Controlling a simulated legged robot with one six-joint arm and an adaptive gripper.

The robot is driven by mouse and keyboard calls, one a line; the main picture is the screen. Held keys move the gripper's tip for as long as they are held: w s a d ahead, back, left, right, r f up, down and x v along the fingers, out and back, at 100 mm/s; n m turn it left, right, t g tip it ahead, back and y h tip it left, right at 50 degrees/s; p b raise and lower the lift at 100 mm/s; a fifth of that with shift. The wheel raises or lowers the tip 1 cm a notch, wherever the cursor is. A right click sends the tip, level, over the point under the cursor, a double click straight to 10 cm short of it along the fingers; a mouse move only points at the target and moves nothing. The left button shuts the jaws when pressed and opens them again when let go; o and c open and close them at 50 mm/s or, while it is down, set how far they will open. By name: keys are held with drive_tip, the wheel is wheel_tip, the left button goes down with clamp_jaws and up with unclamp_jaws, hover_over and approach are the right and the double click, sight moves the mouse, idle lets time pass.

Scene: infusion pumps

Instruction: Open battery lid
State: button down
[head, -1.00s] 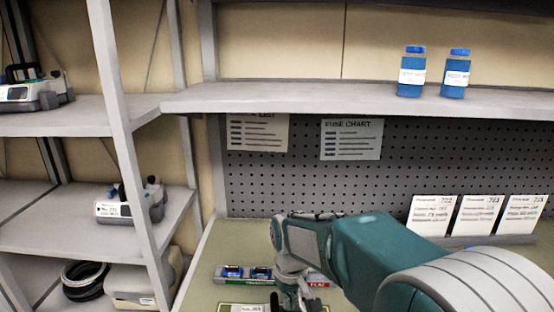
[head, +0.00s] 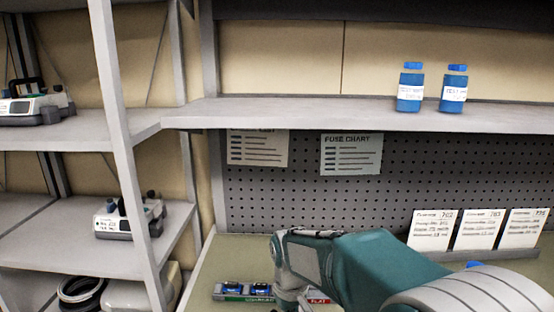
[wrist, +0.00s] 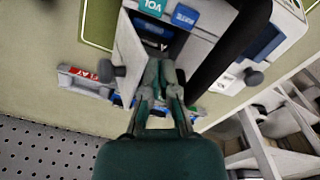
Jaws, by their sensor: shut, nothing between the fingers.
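A pale panel (wrist: 126,48) with a dark knob stands to the left of the recess. It may be the battery lid; I cannot tell for sure how it is hinged. The fingers hide part of this area. In the head view, my arm hides the pump and gripper.
A battery tray (head: 228,299) with green and red FLAT labels lies on the bench, holding blue batteries (head: 232,287). It also shows behind my fingers in the wrist view (wrist: 75,78). A dark bar (wrist: 228,50) crosses the pump. Shelves stand at left, pegboard (head: 300,200) behind.

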drive_tip(key=shift+f, duration=0.15)
drive_tip(key=shift+f, duration=1.25)
drive_tip(key=shift+w+d, duration=0.1)
drive_tip(key=shift+d, duration=1.9)
drive_tip(key=shift+a, duration=1)
drive_tip(key=shift+r, duration=4)
